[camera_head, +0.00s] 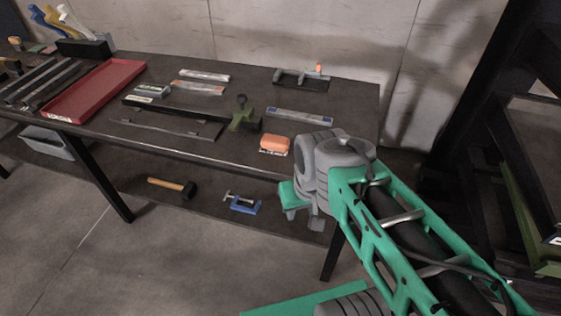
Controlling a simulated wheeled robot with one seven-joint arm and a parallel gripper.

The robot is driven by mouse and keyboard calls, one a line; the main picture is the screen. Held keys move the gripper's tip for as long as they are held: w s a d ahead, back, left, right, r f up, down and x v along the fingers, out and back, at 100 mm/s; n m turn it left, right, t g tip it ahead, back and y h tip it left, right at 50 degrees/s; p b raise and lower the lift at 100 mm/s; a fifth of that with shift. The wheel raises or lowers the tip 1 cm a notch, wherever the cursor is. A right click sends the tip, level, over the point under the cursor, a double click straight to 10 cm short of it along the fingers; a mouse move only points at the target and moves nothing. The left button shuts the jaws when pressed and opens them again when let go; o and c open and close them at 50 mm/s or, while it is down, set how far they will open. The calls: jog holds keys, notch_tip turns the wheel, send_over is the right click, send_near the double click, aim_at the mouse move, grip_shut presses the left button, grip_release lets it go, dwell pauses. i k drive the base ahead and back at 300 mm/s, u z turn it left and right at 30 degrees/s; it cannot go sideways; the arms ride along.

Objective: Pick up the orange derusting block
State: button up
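The orange derusting block (274,144) lies on the dark workbench top (240,160), near its front edge and right of the middle. My grey and green arm reaches in from the lower right. Its wrist is close to the right of the block, with a gap between them. My gripper (291,212) hangs at the wrist's lower left, in front of the bench edge and below the block. Its fingers are mostly hidden or too small to tell open from shut. Nothing is seen held in it.
A red tray (141,66), a green and black clamp (243,113), flat packets and a black holder (288,79) lie on the bench. A hammer (172,186) and a blue vise (243,204) lie on the lower shelf. A dark frame stands at right.

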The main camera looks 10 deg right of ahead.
aim_at(271, 144)
jog(key=u, duration=1.05)
jog(key=i, duration=0.6)
jog(key=z, duration=0.3)
